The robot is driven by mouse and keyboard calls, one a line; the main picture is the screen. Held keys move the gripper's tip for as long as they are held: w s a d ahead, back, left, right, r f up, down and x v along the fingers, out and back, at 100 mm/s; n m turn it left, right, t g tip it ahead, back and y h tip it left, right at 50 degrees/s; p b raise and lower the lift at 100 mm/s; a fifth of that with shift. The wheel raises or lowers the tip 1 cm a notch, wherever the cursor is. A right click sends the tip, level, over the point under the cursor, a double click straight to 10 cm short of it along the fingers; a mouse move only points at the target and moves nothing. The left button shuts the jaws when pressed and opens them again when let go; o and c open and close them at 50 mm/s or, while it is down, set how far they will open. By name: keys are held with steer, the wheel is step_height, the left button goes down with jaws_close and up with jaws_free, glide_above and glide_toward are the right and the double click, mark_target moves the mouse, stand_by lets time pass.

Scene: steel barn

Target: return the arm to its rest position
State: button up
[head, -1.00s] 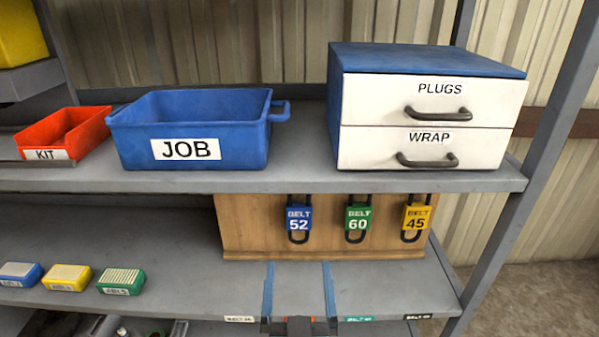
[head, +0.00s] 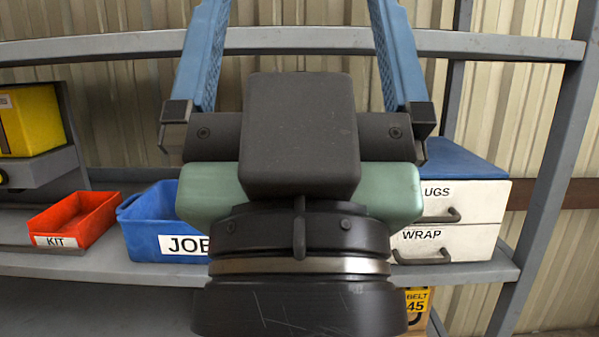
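My gripper (head: 298,90) is raised in the middle of the head view, close to the camera, its two blue fingers pointing up. The fingers stand wide apart and nothing shows between them but the shelf beam and wall behind. My wrist and gripper body hide the middle of the shelf, part of the blue JOB bin (head: 150,225) and the left part of the drawer unit (head: 470,205).
A red KIT bin (head: 75,220) stands left of the JOB bin on the grey shelf (head: 90,265). A yellow bin (head: 35,120) is at the upper left. A shelf beam (head: 290,41) crosses behind my fingers.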

step_height(320, 180, up, 15)
steer(key=p, duration=1.2)
steer(key=shift+p, duration=0.35)
steer(key=shift+a+f, duration=0.15)
